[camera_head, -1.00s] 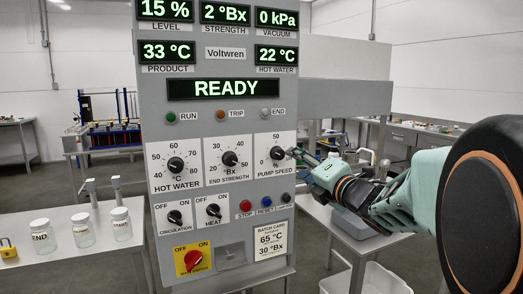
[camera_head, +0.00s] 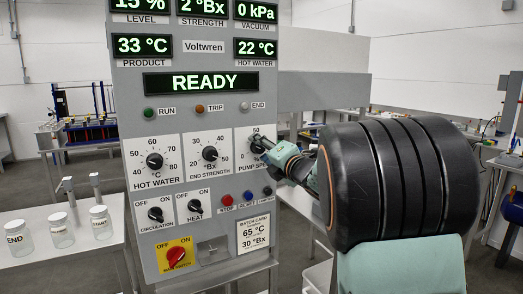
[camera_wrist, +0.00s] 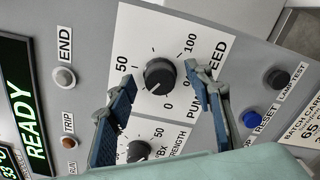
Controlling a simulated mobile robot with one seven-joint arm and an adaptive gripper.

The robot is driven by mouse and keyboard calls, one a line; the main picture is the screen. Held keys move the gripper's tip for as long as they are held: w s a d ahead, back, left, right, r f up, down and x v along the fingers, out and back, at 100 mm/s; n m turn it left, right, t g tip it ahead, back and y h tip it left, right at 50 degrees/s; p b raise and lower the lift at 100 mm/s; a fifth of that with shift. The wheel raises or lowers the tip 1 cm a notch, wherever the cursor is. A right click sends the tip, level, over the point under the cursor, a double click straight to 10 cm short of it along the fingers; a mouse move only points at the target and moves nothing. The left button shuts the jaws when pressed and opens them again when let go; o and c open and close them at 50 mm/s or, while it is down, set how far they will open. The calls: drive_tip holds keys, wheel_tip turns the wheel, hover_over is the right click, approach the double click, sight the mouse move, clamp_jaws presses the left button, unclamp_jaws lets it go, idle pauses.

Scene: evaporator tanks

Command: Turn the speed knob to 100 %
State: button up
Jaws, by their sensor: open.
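The speed knob (camera_wrist: 159,75) is a black round knob on the white "PUMP SPEED" plate (camera_wrist: 128,33), with marks 0, 50 and 100. In the head view the plate shows at the panel's right side, its knob (camera_head: 257,144) partly covered by my gripper (camera_head: 266,146). In the wrist view my gripper (camera_wrist: 160,72) is open. Its two blue-padded fingers lie on either side of the knob in the picture, with gaps beside it. Contact with the panel cannot be told.
The display (camera_head: 201,83) reads READY. The end strength knob (camera_head: 210,154) and hot water knob (camera_head: 154,160) are left of the speed knob. Below are the red stop (camera_head: 227,199), blue reset (camera_head: 248,196) and lamp test (camera_head: 268,191) buttons. Jars (camera_head: 62,230) stand on a table at left.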

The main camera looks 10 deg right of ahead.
drive_tip(key=shift+c, duration=0.4)
drive_tip(key=c, duration=1.1)
